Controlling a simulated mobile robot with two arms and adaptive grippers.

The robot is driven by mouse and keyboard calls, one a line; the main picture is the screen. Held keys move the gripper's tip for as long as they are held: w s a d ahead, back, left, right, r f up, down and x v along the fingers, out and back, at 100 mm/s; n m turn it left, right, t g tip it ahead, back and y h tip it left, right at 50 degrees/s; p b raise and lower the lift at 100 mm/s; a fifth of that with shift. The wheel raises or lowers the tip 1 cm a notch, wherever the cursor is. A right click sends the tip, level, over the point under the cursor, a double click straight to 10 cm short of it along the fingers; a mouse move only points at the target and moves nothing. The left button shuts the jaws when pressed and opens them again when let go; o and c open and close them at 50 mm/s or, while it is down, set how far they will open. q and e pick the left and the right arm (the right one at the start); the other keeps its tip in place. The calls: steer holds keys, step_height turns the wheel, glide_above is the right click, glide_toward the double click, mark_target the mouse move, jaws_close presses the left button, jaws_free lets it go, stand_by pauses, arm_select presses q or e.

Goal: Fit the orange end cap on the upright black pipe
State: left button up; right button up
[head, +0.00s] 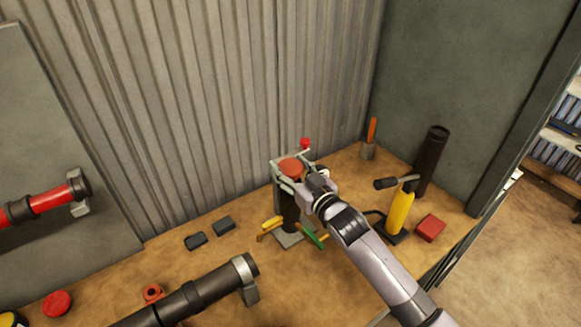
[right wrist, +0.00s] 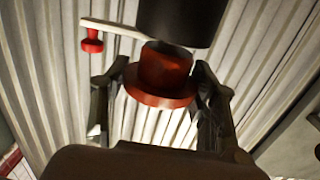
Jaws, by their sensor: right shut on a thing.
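The orange-red end cap (head: 291,165) sits at the top of the upright black pipe (head: 290,212) in the head view. My right gripper (head: 296,173) is shut on the cap from the right. In the right wrist view, the fingers (right wrist: 160,80) flank the cap's wide flange (right wrist: 160,92), and its narrower plug faces the end of the black pipe (right wrist: 182,18). Part of the plug shows outside the pipe; I cannot tell whether its end is inside. My arm hides part of the pipe in the head view. My left gripper is not in view.
A red knob (head: 305,143) on a pale lever is close behind the cap. Tools with yellow and green handles (head: 313,236) lie around the pipe's foot. A yellow cylinder (head: 400,210), a second black pipe (head: 430,160) and a red block (head: 430,228) stand right.

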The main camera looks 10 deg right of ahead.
steer(key=shift+r, duration=0.1)
steer(key=shift+f+b, duration=1.05)
steer(key=shift+f, duration=0.85)
steer(key=o, duration=1.4)
steer(key=v, duration=1.2)
